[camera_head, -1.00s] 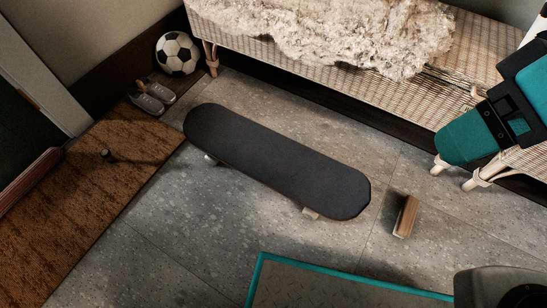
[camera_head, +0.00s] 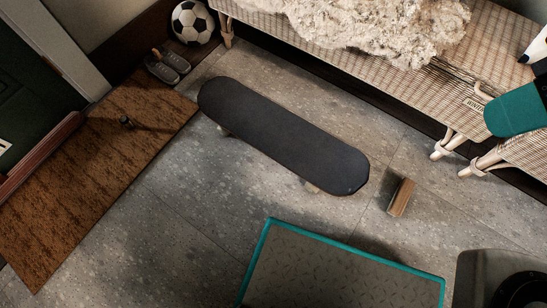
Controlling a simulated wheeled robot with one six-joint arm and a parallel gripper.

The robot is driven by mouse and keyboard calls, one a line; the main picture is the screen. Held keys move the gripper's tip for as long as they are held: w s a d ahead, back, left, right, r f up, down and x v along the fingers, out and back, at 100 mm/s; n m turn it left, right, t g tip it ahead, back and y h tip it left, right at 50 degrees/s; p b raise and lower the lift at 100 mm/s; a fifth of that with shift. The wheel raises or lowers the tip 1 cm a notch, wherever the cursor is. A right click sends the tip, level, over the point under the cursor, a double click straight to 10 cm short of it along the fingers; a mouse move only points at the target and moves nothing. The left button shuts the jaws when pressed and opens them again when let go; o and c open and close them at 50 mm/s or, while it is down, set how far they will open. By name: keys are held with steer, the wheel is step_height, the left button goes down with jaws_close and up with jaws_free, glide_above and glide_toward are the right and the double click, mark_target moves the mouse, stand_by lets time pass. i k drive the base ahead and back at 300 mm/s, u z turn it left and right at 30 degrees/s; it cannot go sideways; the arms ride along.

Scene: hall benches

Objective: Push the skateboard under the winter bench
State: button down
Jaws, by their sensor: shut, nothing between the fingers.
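The black skateboard (camera_head: 283,136) lies deck up on the grey stone floor, wheels down, slanting from upper left to lower right. It is wholly in front of a wicker bench (camera_head: 395,78) with a cream sheepskin on it, with a strip of bare floor between them. A second wicker seat (camera_head: 528,150) adjoins at the right. My gripper's fingers are out of view.
A wooden block, perhaps a brush (camera_head: 401,197), lies just right of the skateboard. Pale bench legs (camera_head: 447,146) stand at the right. A brown doormat (camera_head: 85,180), grey shoes (camera_head: 167,66) and a football (camera_head: 192,22) are at the left.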

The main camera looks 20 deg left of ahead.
mark_target(334, 166)
steer(key=z, duration=2.2)
steer(key=k, duration=2.1)
steer(key=u, duration=2.25)
